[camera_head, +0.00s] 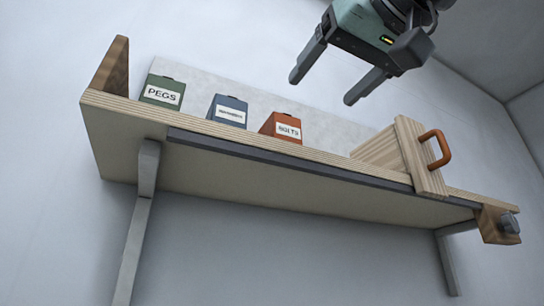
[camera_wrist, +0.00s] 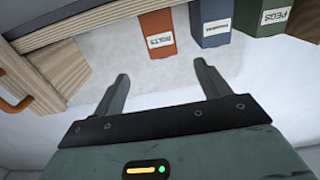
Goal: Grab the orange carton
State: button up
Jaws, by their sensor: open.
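The orange carton (camera_head: 282,127) stands on the wooden shelf (camera_head: 300,190), the rightmost of three cartons, with a white label that seems to read BOLTS. In the wrist view the orange carton (camera_wrist: 158,34) is at the top, just beyond and between the fingers. My gripper (camera_head: 328,88) is open and empty, above and to the right of the carton in the head view. In the wrist view my gripper (camera_wrist: 168,82) has its two fingers spread apart, touching nothing. The carton's lower part is hidden behind the shelf's front lip in the head view.
A blue carton (camera_head: 228,111) and a green carton (camera_head: 162,92) labelled PEGS stand left of the orange one. A wooden drawer-like box with an orange handle (camera_head: 436,149) is at the right. A wooden end board (camera_head: 112,66) closes the left. The shelf between carton and box is clear.

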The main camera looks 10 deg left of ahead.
aim_at(289, 125)
jog(key=p+x, duration=0.6)
jog(key=x, duration=0.5)
jog(key=shift+w+a, duration=0.1)
jog(key=shift+a, duration=0.1)
jog(key=p+x, duration=0.3)
jog(key=x, duration=0.1)
jog(key=shift+w+a+r, duration=0.1)
jog(key=shift+a+r, duration=0.1)
jog(key=shift+a, duration=0.05)
jog(key=shift+w+a+f+p, duration=0.1)
jog(key=shift+w+a+p, duration=0.15)
jog(key=shift+w+p, duration=0.15)
jog(key=c, duration=1.2)
